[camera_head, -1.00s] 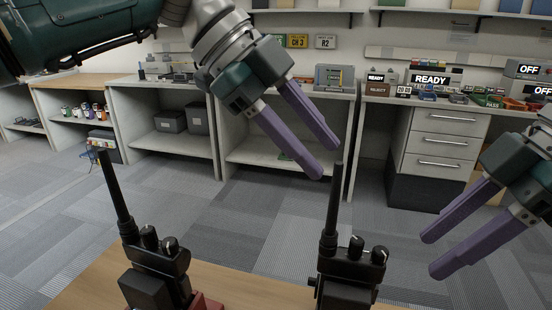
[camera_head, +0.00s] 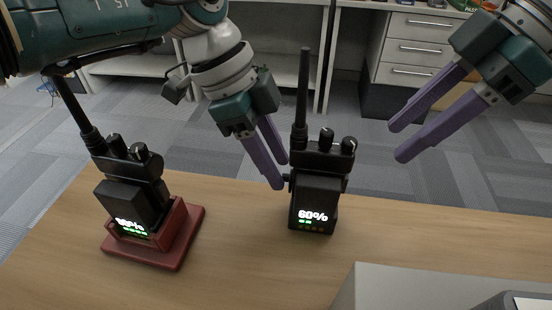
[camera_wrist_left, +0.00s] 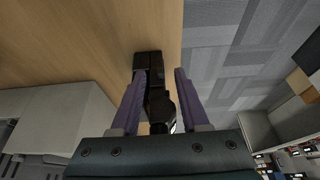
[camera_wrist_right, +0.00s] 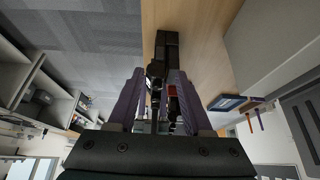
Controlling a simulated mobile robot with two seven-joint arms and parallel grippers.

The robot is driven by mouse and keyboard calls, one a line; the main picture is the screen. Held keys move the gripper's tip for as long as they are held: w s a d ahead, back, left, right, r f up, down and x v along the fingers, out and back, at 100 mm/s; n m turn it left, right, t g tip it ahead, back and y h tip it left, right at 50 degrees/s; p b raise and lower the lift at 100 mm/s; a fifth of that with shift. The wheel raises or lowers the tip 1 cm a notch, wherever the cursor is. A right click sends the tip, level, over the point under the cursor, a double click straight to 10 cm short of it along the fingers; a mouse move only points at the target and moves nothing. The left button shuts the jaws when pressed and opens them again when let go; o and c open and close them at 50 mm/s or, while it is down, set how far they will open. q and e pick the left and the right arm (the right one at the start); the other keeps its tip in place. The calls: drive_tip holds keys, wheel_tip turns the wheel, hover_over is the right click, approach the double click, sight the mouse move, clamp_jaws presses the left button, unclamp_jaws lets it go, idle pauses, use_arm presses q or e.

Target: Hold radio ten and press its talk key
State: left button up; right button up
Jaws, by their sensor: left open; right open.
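Two black radios with antennas and top knobs show in the head view. One radio (camera_head: 318,190) stands upright on the wooden table with a 60% display. The other radio (camera_head: 131,200) sits tilted in a red holder (camera_head: 182,240) at the left; its display is hard to read. No number ten is legible on either. My left gripper (camera_head: 279,173) is open, its fingertips close to the left side of the 60% radio; contact is unclear. That radio (camera_wrist_left: 147,62) shows beyond the fingers in the left wrist view. My right gripper (camera_head: 397,140) is open and empty, right of the radio and apart from it.
The wooden table (camera_head: 240,255) is bare between the radios. A light grey box-like surface (camera_head: 400,285) fills the near right corner. Drawers (camera_head: 418,48) and shelves stand across the carpeted floor behind.

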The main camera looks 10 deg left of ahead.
use_arm(q)
drive_tip(key=shift+d+f, duration=0.15)
drive_tip(key=shift+f, duration=0.2)
clamp_jaws()
idle(2.2)
use_arm(e)
clamp_jaws()
idle(1.5)
